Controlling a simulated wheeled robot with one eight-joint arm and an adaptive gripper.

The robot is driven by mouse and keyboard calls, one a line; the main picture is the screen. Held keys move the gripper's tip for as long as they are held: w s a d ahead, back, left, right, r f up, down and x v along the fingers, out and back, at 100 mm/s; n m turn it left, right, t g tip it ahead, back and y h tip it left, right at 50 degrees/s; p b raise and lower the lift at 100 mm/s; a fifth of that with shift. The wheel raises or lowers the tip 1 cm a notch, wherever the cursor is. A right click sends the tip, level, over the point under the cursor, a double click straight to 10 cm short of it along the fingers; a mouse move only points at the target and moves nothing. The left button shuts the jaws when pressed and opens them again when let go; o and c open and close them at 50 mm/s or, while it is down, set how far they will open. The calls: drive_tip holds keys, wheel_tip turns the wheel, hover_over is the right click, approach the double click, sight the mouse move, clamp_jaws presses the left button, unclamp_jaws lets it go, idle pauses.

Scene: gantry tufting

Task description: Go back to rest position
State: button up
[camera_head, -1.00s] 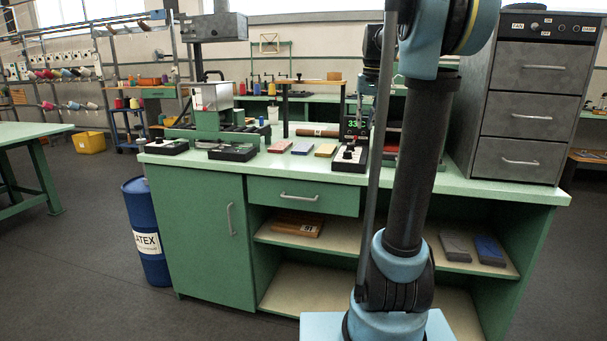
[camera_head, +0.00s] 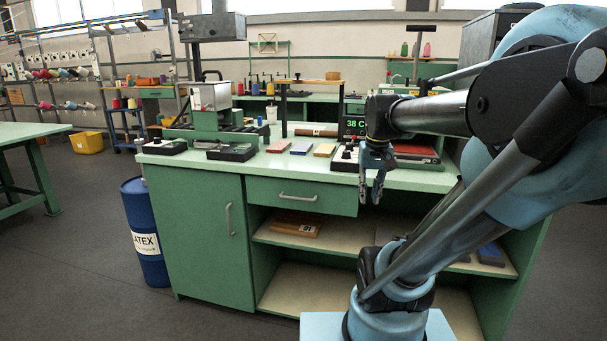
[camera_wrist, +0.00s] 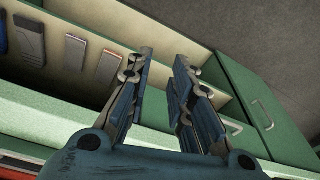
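My gripper (camera_head: 371,192) hangs fingers down in front of the bench's front edge, near the temperature display (camera_head: 354,125). In the wrist view its two fingers (camera_wrist: 164,56) stand apart with nothing between them. My arm bends out to the right and hides much of the bench's right side. The green bench (camera_head: 205,185) stands ahead, with a drawer (camera_head: 300,196), a cabinet door and open shelves below.
Several coloured blocks (camera_head: 301,148) and black control boxes (camera_head: 233,152) lie on the bench top. A red flat item (camera_head: 415,150) lies beyond my gripper. A blue latex drum (camera_head: 148,235) stands at the left. Floor at the left front is clear.

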drive_tip(key=s+f, duration=1)
drive_tip(key=f, duration=0.3)
drive_tip(key=shift+w+a, duration=0.1)
drive_tip(key=shift+w+f, duration=0.15)
drive_tip(key=shift+w, duration=0.3)
